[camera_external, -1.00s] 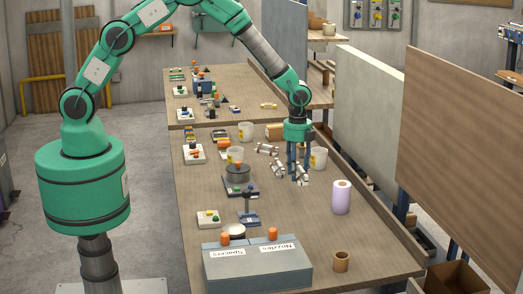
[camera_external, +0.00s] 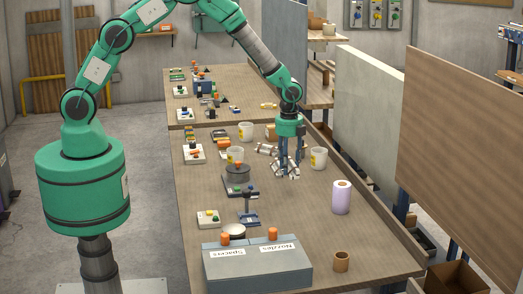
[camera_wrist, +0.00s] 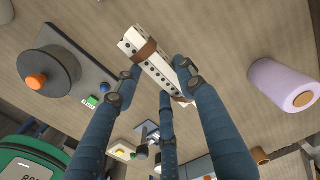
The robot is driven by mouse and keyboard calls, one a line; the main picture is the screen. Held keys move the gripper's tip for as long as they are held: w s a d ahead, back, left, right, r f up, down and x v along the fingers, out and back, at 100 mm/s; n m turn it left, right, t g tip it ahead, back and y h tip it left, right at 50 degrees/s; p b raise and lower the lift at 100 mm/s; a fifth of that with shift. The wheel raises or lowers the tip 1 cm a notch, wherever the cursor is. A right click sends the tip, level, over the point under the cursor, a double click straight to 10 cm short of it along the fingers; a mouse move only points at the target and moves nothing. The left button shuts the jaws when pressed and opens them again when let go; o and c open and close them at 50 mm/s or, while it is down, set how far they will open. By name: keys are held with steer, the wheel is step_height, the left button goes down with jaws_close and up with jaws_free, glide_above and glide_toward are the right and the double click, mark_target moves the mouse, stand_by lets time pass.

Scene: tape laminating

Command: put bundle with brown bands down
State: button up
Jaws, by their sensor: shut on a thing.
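My gripper (camera_external: 287,170) is shut on a pale, hole-dotted bundle with brown bands (camera_wrist: 150,58), which lies across between its blue fingers in the wrist view. In the external view the held bundle (camera_external: 292,172) is low over the table, partly hidden by the fingers. Whether it touches the table I cannot tell.
A dark round pot with an orange knob (camera_wrist: 47,72) stands to the left, and a lilac roll (camera_external: 341,197) to the right. The wooden table (camera_external: 300,215) is bare in front of the gripper.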

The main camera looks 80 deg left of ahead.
glide_above(287, 193)
steer(key=shift+d+f, duration=0.1)
steer(key=shift+f, duration=2.25)
steer(key=shift+f, duration=0.1)
steer(key=shift+f, duration=1.8)
steer(key=shift+f, duration=0.15)
steer(key=o, duration=1.2)
steer(key=shift+r, duration=0.2)
step_height(287, 193, up, 12)
steer(key=shift+f, duration=0.1)
